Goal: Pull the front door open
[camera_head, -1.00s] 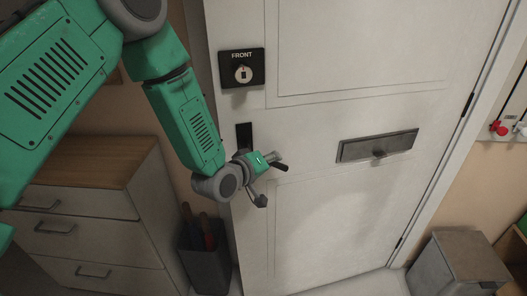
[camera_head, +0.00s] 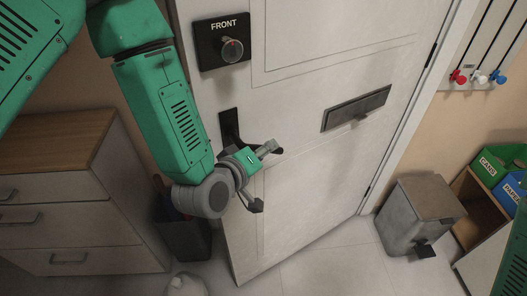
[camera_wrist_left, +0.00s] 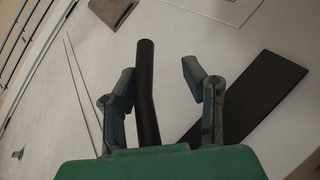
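The white front door (camera_head: 330,60) fills the middle of the head view, with hinges on its right side. Its black handle (camera_head: 229,125) has a backplate near the left edge and a lever partly hidden behind my left gripper (camera_head: 263,177). In the left wrist view, the lever (camera_wrist_left: 147,90) stands between the open fingers of this gripper (camera_wrist_left: 158,72), closer to the left finger. The fingers do not look closed on it. Whether the door is ajar I cannot tell. My right gripper is out of view.
A FRONT-labelled lock knob (camera_head: 232,50) is above the handle, and a mail slot (camera_head: 357,108) is to the right. A drawer cabinet (camera_head: 60,190) and dark bin (camera_head: 185,238) stand left. A grey bin (camera_head: 420,215) and recycling boxes (camera_head: 500,165) stand right. Floor shows below the door.

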